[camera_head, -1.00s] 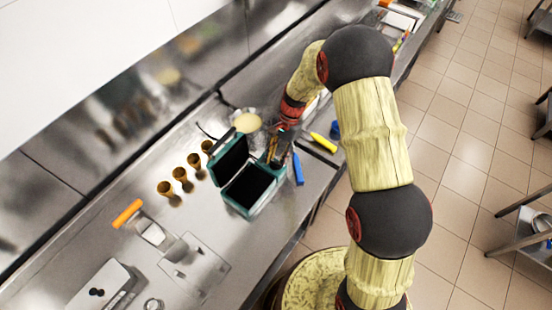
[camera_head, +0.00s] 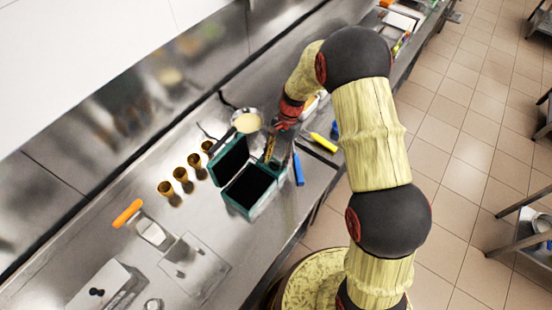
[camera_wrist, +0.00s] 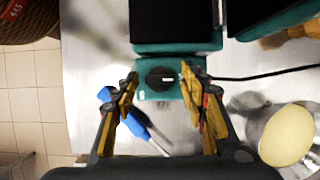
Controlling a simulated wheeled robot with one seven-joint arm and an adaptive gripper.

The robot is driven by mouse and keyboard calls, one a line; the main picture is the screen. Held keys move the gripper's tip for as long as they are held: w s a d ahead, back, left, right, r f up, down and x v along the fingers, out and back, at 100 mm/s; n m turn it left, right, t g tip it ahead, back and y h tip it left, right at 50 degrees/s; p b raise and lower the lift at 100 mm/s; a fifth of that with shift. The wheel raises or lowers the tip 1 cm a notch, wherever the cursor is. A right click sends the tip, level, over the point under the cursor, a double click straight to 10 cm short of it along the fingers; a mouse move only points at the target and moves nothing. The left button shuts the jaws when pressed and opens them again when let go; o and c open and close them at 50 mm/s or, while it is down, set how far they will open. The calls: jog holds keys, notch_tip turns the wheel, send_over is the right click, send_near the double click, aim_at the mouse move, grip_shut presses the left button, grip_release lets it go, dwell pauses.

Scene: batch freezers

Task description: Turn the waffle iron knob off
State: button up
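The waffle iron (camera_head: 250,188) is a teal box with black plates, standing open on the steel counter. In the wrist view its teal edge (camera_wrist: 180,47) lies at the top, with a teal block below it carrying a dark round knob (camera_wrist: 163,77). A light mark on the knob runs sideways. My gripper (camera_wrist: 158,72) is open, with one yellow-padded finger on each side of the knob and a gap on both sides. In the head view my gripper (camera_head: 272,150) is at the iron's right side and the knob is hidden.
A bowl with pale content (camera_head: 247,122) stands behind the iron. A blue-handled tool (camera_head: 298,168) and a yellow one (camera_head: 323,142) lie to the right. Several brown cones (camera_head: 180,174) stand to the left. A black cord (camera_wrist: 260,76) runs from the knob block.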

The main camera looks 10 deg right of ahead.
dwell(0.3)
jog(key=v, duration=1.2)
dwell(0.3)
jog(key=s+d+r+n+t+h+b, duration=0.1)
jog(key=s+d+r+n+t+b, duration=0.1)
jog(key=s+b, duration=0.3)
jog(key=s+d+r+n+t+h+b, duration=0.1)
jog(key=s+d+r+n+t+b, duration=0.2)
jog(key=s, duration=1)
jog(key=s+d+r+n+t+h+b, duration=0.1)
jog(key=s+d+r+n+t+b, duration=0.1)
jog(key=s+b, duration=0.5)
jog(key=shift+s+d+r+n+t+b, duration=0.15)
jog(key=shift+s+r+n+t+b, duration=0.15)
jog(key=shift+s+r+n+t, duration=0.75)
jog(key=shift+s+f, duration=0.1)
jog(key=shift+f, duration=0.1)
